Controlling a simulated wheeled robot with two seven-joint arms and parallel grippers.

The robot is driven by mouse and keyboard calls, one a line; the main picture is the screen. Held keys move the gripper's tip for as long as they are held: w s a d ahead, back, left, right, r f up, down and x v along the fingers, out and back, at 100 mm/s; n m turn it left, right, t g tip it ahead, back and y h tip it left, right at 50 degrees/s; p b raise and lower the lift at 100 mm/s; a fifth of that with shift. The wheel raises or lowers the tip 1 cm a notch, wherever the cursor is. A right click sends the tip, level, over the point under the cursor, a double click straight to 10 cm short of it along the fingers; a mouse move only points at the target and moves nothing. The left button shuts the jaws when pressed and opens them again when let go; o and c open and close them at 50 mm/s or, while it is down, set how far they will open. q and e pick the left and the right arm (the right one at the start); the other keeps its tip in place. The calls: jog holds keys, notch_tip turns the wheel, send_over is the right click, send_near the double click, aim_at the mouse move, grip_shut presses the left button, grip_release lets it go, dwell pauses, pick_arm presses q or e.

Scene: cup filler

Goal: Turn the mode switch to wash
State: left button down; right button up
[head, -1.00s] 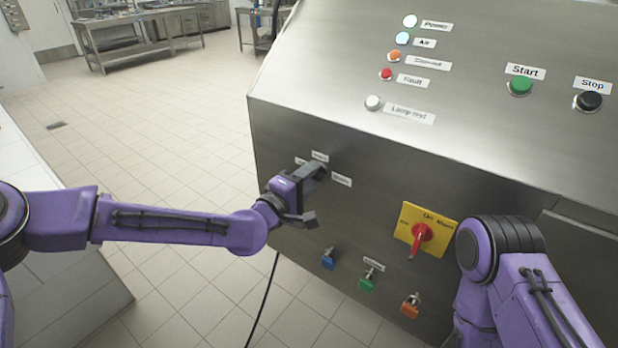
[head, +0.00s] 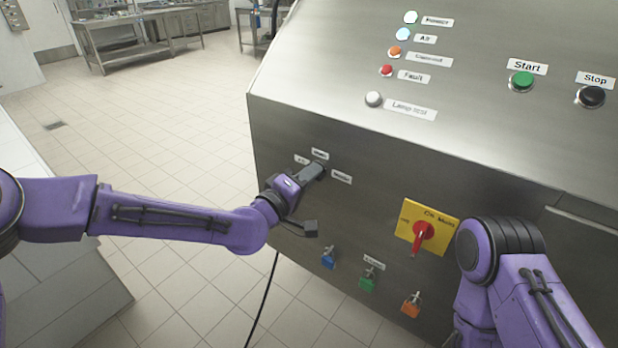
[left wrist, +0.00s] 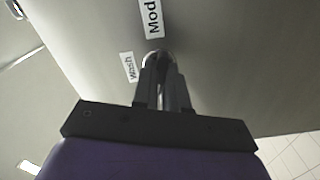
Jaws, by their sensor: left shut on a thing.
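The mode switch (left wrist: 153,55) is on the front panel, mostly hidden by my fingers; only a shiny rim shows in the left wrist view. My left gripper (head: 317,172) is at the panel, and in the left wrist view its fingers (left wrist: 162,78) are shut around the switch. The "Wash" label (left wrist: 129,67) lies just left of the fingertips there. The partly cut-off "Mod" label (left wrist: 152,18) is above them. In the head view three small labels surround the switch, too blurred to read surely. My right gripper is out of view.
Right of the switch is a red rotary handle (head: 422,238) on a yellow plate (head: 409,212). Below are blue (head: 328,260), green (head: 367,283) and orange (head: 411,306) tagged fittings. Start (head: 521,82) and Stop (head: 591,96) buttons sit above. A black cable (head: 262,305) hangs below my left arm.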

pick_arm(q)
jog(key=shift+m+b, duration=1.8)
jog(key=shift+m, duration=5.2)
jog(key=c, duration=1.2)
grip_release()
jog(key=shift+o, duration=0.2)
